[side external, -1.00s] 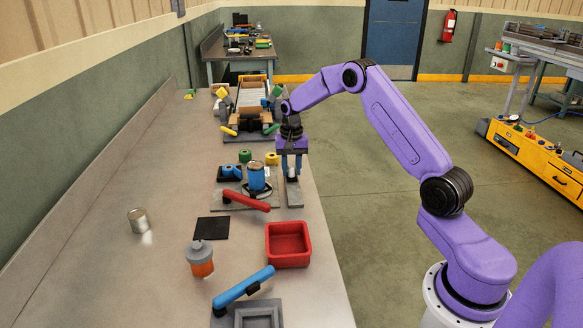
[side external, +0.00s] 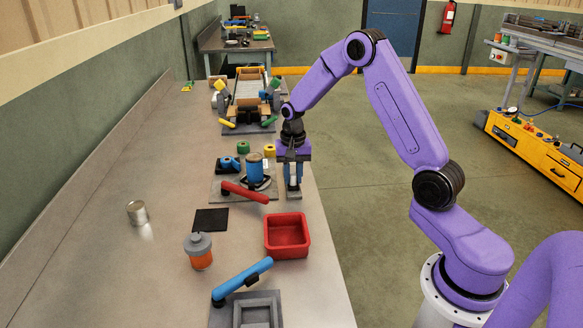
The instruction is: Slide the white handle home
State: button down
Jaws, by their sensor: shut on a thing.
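The white handle (side external: 293,183) is a small pale piece, mostly hidden between my fingers. It stands over a narrow grey rail (side external: 294,195) along the right edge of the bench, close to the rail's near end. My gripper (side external: 294,182), with blue fingers pointing down, is shut on the white handle. The exact contact and any gap to the rail's end are too small to tell.
Left of my gripper, a blue cylinder (side external: 255,168) stands on a grey plate, with a red lever (side external: 244,192) in front. A red tray (side external: 287,252) is nearer the camera.

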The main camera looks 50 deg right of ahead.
jog(key=shift+s+a, duration=0.85)
jog(key=shift+a, duration=0.05)
jog(key=c, duration=0.9)
grip_release()
jog(key=shift+a, duration=0.1)
jog(key=shift+r, duration=0.15)
jog(key=shift+r, duration=0.3)
notch_tip(320, 180, up, 17)
jog(key=shift+f, duration=0.2)
